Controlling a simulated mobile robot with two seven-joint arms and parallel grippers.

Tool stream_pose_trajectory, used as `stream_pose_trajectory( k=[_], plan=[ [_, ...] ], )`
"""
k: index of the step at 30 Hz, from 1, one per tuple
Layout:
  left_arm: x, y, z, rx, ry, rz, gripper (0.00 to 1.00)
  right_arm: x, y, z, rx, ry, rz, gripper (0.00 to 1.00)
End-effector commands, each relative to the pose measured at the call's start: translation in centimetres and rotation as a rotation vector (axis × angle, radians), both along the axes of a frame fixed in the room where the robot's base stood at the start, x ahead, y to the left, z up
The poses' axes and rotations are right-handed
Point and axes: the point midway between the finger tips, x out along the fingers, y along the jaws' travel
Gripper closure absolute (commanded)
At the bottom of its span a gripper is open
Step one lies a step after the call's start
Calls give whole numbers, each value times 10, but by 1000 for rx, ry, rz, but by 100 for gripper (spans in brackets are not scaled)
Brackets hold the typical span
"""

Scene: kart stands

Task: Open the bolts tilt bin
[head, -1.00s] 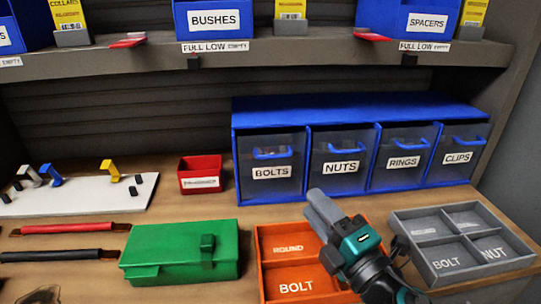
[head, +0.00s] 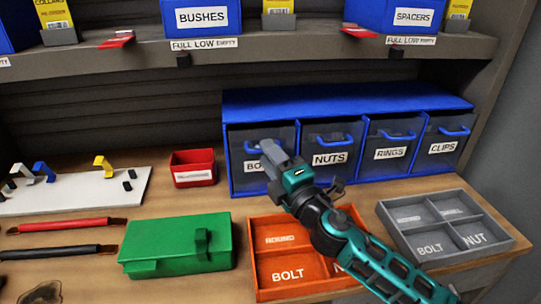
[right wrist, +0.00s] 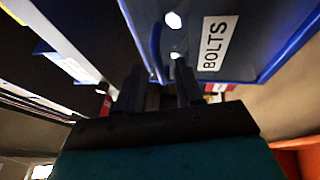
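The bolts tilt bin (head: 240,145) is the leftmost in the blue rack (head: 345,103). Its dark front stands in line with the others and looks shut. My right gripper (head: 273,155) is in front of it, hiding its handle and part of its label. In the right wrist view, the bin front (right wrist: 245,30) with the BOLTS label is close. Its blue handle (right wrist: 155,48) reaches down to the gap between the two fingers of my right gripper (right wrist: 160,80). The fingers are apart; I cannot tell whether they touch the handle. My left gripper is out of view.
The nuts, rings and clips bins stand to the right. An orange divided tray (head: 260,225) lies below my right arm, with a grey tray (head: 440,208) to its right. A green box (head: 175,250) and a red bin (head: 193,180) are to the left. A shelf (head: 300,52) hangs above.

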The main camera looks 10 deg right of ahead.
Motion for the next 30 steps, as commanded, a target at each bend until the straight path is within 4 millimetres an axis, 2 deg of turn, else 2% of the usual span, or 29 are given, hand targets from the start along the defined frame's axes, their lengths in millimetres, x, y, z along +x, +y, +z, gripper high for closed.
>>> stream_pose_trajectory(
  k=[8,20,30],
  plan=[
    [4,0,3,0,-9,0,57,1,1,0,0,0,0,64],
    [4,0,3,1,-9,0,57,1,1,0,0,0,0,100],
    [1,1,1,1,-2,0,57,1,1,0,0,0,0,100]
  ],
)
